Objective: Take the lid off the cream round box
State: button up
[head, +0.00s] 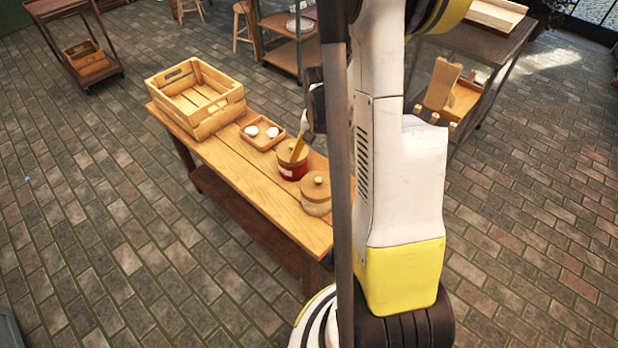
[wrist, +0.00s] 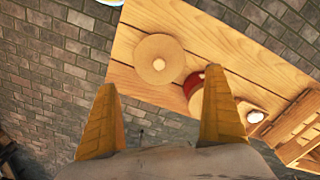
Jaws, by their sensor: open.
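The cream round box (head: 316,208) stands upright on the wooden table. Its round wooden lid (head: 315,184) with a small knob sits on top of it. In the wrist view the lid (wrist: 160,50) is seen from above, beyond the fingertips and between their lines; the box's cream side is hidden there. My gripper (wrist: 162,80) is open and empty, its two yellow fingers apart and not touching the lid. In the head view a finger of my gripper (head: 297,153) shows in front of the red box's lid; the rest is partly hidden by my arm.
A red round box (head: 292,172) with a wooden lid stands right beside the cream one; it also shows in the wrist view (wrist: 193,86). A small tray (head: 250,138) with white round pieces and a slatted crate (head: 207,128) lie farther along the table (head: 250,183).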

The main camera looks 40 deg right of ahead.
aim_at(318, 180)
notch_tip(318, 180, down, 10)
jog(key=b, duration=0.4)
jog(key=shift+d+r, duration=0.15)
jog(key=shift+r, duration=0.15)
grip_shut()
